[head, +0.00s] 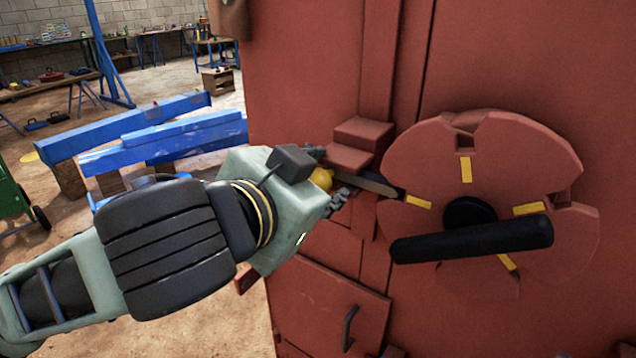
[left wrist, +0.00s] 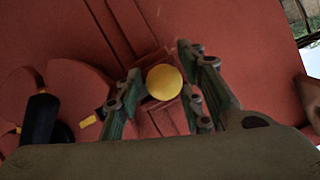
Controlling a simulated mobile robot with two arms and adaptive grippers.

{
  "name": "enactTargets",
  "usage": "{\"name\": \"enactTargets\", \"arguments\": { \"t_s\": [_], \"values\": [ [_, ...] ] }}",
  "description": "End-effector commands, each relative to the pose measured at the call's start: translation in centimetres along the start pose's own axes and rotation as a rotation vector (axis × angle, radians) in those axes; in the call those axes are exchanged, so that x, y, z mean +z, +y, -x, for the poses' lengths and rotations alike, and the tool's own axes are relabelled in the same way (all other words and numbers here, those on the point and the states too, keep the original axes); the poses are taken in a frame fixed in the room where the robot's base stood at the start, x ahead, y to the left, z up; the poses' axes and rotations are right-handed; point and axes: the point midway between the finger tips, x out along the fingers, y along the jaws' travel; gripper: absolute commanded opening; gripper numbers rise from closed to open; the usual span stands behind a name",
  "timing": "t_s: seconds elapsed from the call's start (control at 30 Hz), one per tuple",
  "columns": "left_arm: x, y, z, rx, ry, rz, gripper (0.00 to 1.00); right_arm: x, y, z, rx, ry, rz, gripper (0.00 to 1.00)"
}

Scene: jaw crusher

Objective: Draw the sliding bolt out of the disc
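The sliding bolt is a grey metal bar (head: 376,184) with a yellow round knob (head: 322,178) at its left end. Its right end meets the left edge of the red notched disc (head: 425,165); the exact tip is hard to see. The disc has yellow marks and a black handle (head: 480,238). My left gripper (head: 327,177) is at the knob. My right gripper is out of view.
The bolt runs by red blocks (head: 362,134) on the large red machine wall (head: 310,70). A small hatch with a dark handle (head: 349,328) is below.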

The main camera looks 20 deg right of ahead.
Motion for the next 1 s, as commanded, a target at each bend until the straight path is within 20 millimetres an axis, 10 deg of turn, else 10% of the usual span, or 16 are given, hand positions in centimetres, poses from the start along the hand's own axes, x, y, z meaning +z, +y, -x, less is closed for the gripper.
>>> {"name": "enactTargets", "arguments": {
  "t_s": [0.37, 1.0],
  "values": [
    [0.1, 0.1, 0.0, 0.003, -0.001, -0.001, 0.0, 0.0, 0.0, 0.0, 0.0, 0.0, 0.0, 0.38],
    [1.8, -4.0, -0.7, 0.001, -0.009, 0.003, 0.0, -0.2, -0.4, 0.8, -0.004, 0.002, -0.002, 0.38]
  ]
}}
